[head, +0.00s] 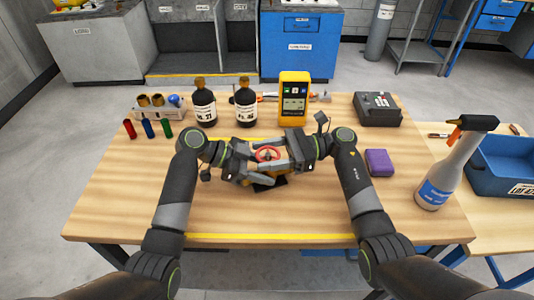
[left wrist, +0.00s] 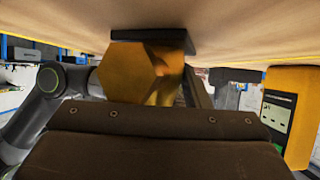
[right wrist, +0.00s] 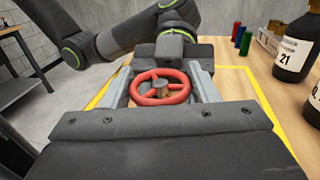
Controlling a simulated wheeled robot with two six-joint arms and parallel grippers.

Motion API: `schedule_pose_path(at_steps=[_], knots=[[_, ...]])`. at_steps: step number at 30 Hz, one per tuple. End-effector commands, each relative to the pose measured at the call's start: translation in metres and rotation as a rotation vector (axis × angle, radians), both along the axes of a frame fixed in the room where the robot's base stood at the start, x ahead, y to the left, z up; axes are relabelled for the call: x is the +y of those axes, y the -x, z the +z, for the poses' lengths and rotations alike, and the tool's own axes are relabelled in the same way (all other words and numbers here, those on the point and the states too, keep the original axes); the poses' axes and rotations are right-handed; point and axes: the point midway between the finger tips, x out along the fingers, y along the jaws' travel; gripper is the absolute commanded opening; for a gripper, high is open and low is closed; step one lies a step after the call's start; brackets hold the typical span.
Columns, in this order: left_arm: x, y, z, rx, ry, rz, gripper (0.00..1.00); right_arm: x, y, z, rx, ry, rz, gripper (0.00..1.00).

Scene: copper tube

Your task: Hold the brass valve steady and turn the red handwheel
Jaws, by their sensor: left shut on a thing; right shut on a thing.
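The red handwheel (head: 268,154) sits on top of the brass valve near the table's middle. In the right wrist view the handwheel (right wrist: 160,88) lies between the two fingers of my right gripper (head: 274,152), which is shut on it. The brass valve body shows as a hexagonal end (left wrist: 138,76) in the left wrist view, beside a dark base plate (head: 270,186). My left gripper (head: 259,173) is shut on the valve body from the left, below the wheel. The grippers hide most of the valve in the head view.
Two dark bottles (head: 203,106) and a yellow meter (head: 294,98) stand behind the grippers. A black box (head: 377,108), a purple block (head: 379,162) and a spray bottle (head: 440,178) are on the right. A rack (head: 160,106) is at back left. The front of the table is clear.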

Motion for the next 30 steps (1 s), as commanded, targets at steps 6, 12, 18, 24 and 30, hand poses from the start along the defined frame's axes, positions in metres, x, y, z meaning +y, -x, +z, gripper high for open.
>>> schedule_pose_path(at_steps=[6,12,18,24,30], knots=[[0.000,0.000,-0.001,0.000,-0.001,0.001,0.30,0.000,0.001,-0.001,0.001,0.000,0.014,0.31],[0.000,0.000,-0.001,0.000,-0.001,0.001,0.30,0.000,0.001,-0.001,0.001,0.000,0.013,0.62],[0.000,0.000,-0.001,0.000,-0.001,0.001,0.30,0.000,0.001,-0.001,0.001,0.000,0.012,0.76],[0.000,0.000,-0.001,0.000,-0.001,0.001,0.30,-0.001,0.000,0.000,0.000,0.000,0.011,0.76],[0.000,0.000,-0.001,0.000,-0.001,0.001,0.30,-0.024,-0.005,-0.001,-0.001,0.003,0.008,0.76]])
